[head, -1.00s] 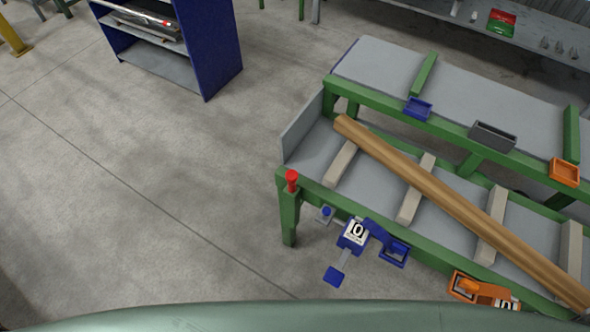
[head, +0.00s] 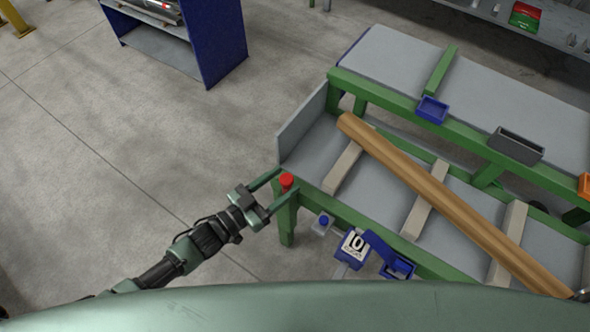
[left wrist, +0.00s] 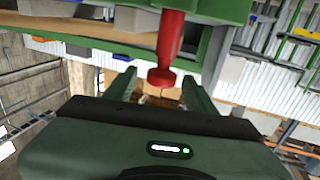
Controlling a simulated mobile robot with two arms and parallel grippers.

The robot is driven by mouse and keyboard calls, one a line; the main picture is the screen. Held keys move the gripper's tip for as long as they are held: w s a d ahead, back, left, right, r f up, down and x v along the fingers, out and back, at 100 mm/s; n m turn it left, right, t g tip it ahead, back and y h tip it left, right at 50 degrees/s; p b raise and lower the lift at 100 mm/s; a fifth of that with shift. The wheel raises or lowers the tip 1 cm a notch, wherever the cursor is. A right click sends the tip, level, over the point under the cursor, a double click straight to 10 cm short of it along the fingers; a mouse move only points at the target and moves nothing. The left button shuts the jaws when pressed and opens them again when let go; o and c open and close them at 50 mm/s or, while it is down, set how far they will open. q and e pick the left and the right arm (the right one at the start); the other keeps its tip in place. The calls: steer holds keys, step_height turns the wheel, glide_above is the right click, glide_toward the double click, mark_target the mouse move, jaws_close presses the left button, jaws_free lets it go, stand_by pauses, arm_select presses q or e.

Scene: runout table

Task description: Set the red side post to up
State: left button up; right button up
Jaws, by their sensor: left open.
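The red side post (head: 287,181) stands at the near left corner of the green runout table frame (head: 340,211). It has a short shaft and a wider round head. My left gripper (head: 276,191) is open, with one finger on each side of the post. In the left wrist view the red post (left wrist: 170,42) comes down from the top, its wide head between the tips of the open left gripper (left wrist: 160,88). I cannot tell whether either finger touches it. My right gripper is not in view.
A blue unit marked 0 (head: 352,244) hangs on the front rail, right of the post. A blue shelf unit (head: 222,45) stands at the back left. The floor left of the table is clear.

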arm_select(q)
steer(key=x, duration=0.4)
steer(key=shift+w+d, duration=0.3)
jaws_close()
stand_by(1.1)
